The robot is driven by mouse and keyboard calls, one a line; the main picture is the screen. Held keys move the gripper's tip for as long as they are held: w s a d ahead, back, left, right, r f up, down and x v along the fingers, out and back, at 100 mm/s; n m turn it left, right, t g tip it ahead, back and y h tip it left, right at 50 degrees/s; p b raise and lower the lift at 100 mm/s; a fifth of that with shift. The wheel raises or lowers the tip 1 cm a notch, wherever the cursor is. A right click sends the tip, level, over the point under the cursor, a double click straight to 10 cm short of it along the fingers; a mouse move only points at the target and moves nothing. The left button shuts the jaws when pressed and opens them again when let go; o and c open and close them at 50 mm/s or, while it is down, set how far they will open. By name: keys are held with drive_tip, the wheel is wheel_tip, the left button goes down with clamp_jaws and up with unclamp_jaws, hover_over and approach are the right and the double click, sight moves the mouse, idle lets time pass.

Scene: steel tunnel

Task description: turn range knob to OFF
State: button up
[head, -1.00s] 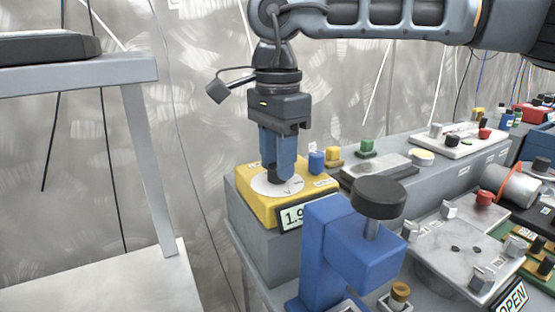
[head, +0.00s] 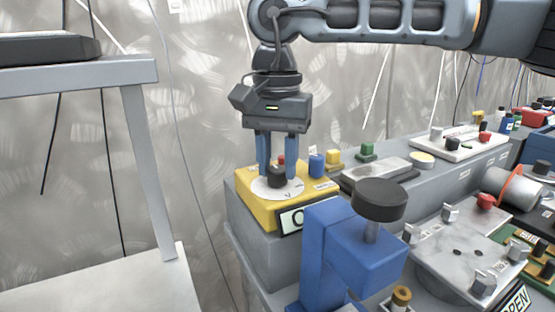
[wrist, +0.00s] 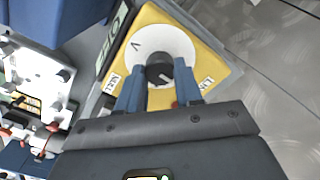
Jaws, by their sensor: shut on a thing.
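The yellow meter box (head: 257,212) sits at the near left end of the grey bench, with a white round dial (head: 262,190) on top. The black range knob (head: 276,177) stands at the dial's centre. My gripper (head: 277,170) points straight down, its two blue fingers on either side of the knob and shut on it. In the wrist view the knob (wrist: 158,73) shows between the fingertips, with a white pointer line on it. The meter's display (head: 292,220) shows a letter like "O"; the rest is hidden by the blue stand.
A blue clamp-like stand (head: 330,250) with a black round top (head: 379,199) rises close in front of the meter. Red, blue (head: 317,163) and yellow (head: 333,157) posts stand just behind the knob. A grey table (head: 80,75) is at left.

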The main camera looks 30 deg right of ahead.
sight(278, 168)
idle(0.4)
drive_tip(key=o, duration=1)
drive_tip(key=shift+o, duration=0.2)
drive_tip(key=shift+r+p, duration=0.3)
drive_tip(key=shift+r, duration=3.65)
drive_tip(key=shift+r, duration=0.1)
